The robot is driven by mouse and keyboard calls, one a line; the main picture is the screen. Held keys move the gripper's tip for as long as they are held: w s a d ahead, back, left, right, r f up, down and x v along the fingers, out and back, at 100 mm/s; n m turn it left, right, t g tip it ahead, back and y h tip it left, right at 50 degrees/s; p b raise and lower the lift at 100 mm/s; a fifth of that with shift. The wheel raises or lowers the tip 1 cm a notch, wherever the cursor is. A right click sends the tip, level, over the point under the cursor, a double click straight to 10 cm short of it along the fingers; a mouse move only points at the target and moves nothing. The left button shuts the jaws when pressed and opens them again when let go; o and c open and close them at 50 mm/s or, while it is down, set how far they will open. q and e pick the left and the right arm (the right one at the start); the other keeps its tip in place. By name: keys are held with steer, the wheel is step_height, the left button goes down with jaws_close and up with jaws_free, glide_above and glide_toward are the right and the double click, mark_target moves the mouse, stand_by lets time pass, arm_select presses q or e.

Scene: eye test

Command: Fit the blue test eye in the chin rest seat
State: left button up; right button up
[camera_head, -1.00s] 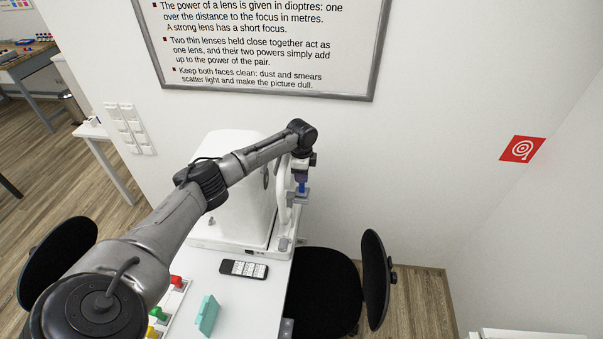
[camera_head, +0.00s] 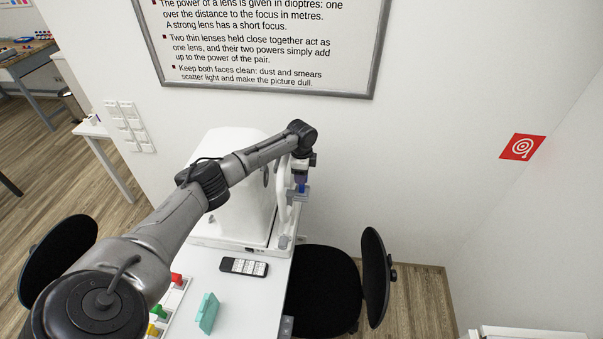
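My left arm reaches over the table from the left. My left gripper (camera_head: 301,178) points down at the right side of the white eye-test machine. The blue test eye (camera_head: 302,187) shows as a small blue patch directly under the gripper, at the grey chin rest seat (camera_head: 299,195). The gripper hides its upper part. At this size I cannot tell whether the fingers grip it or whether it sits fully in the seat.
The white machine (camera_head: 235,205) stands close beside my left forearm. A black remote (camera_head: 244,267), a teal block (camera_head: 207,313) and a rack with coloured pieces (camera_head: 172,300) lie on the white table (camera_head: 250,300). A black chair (camera_head: 322,285) stands to the right.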

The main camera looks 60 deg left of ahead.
arm_select(q)
steer(key=shift+o, duration=1.2)
step_height(320, 180, up, 14)
steer(key=b, duration=0.1)
steer(key=shift+f, duration=0.1)
